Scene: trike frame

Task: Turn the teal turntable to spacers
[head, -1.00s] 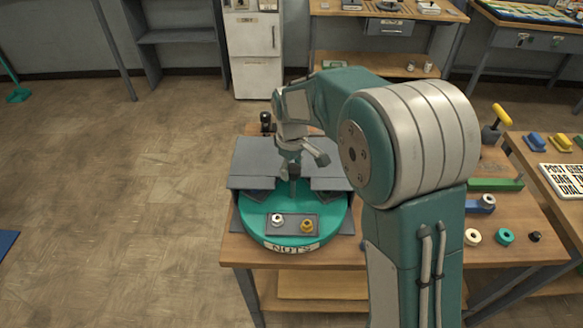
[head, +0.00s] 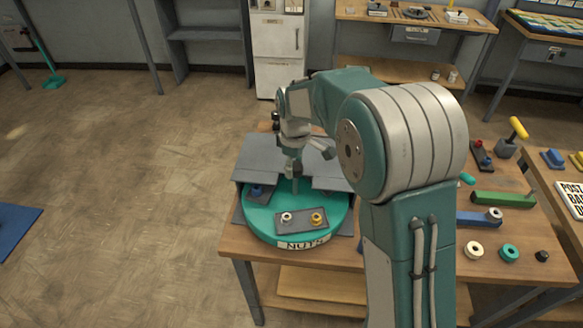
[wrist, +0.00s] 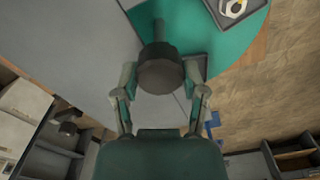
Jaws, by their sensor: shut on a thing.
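The teal turntable (head: 262,222) sits at the left end of the wooden workbench, partly under a grey cover (head: 262,152). Its rim label (head: 306,242) reads NUTS and faces the front, slightly right of centre. A grey tray (head: 302,224) on it carries a white nut (head: 286,217) and a brass nut (head: 317,219). A blue piece (head: 257,191) shows at the left, by the cover's edge. No spacers label is visible. My gripper (head: 292,168) points down over the turntable. In the wrist view its fingers (wrist: 161,70) are shut on a dark round knob (wrist: 160,80).
Right on the bench are a green block (head: 503,198), a blue block (head: 472,218), a cream ring (head: 473,249), a teal ring (head: 509,252) and a small black piece (head: 542,256). The grey cover flanks the gripper on both sides. Open floor lies left.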

